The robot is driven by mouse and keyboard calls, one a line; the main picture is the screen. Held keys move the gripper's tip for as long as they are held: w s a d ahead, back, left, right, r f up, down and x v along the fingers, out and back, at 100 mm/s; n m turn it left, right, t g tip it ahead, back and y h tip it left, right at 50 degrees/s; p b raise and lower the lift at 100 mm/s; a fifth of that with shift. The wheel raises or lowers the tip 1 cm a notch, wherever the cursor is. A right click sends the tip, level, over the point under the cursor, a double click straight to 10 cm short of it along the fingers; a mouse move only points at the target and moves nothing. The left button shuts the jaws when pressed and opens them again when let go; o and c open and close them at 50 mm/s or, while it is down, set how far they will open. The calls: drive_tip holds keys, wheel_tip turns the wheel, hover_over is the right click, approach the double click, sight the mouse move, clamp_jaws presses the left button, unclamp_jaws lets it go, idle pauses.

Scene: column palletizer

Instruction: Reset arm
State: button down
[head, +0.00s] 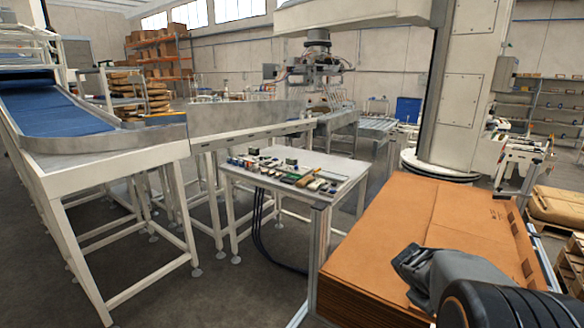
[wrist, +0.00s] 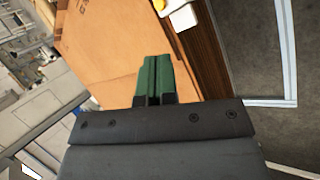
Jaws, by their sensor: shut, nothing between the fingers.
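In the wrist view my gripper (wrist: 155,68) shows green fingers pressed together, with nothing between them. It hangs over a stack of flat brown cardboard sheets (wrist: 105,45). In the head view my arm comes in from the bottom right, and its dark end (head: 412,268) is in front of the cardboard stack (head: 385,230). The fingers are not clearly seen in that view. I cannot tell how far the gripper is above the cardboard.
A small table (head: 335,165) with several small items stands left of the stack. A conveyor with a blue belt (head: 65,115) is at the left. A white column (head: 460,90) rises behind the stack. Wooden pallets (head: 573,245) are at the right edge. Grey floor lies between conveyor and table.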

drive_tip(key=s+a+r+m+t+y, duration=0.1)
drive_tip(key=s+a+y, duration=0.1)
drive_tip(key=a, duration=0.6)
drive_tip(key=s+a+r+m+t+y, duration=0.1)
drive_tip(key=s+a, duration=0.3)
drive_tip(key=a, duration=0.4)
drive_tip(key=s+a+r+m+t+y, duration=0.1)
drive_tip(key=s+a+r+m+y, duration=0.1)
drive_tip(key=a, duration=0.5)
drive_tip(key=shift+s+a+r+m+y, duration=0.45)
drive_tip(key=shift+s+y, duration=0.25)
drive_tip(key=shift+y, duration=0.4)
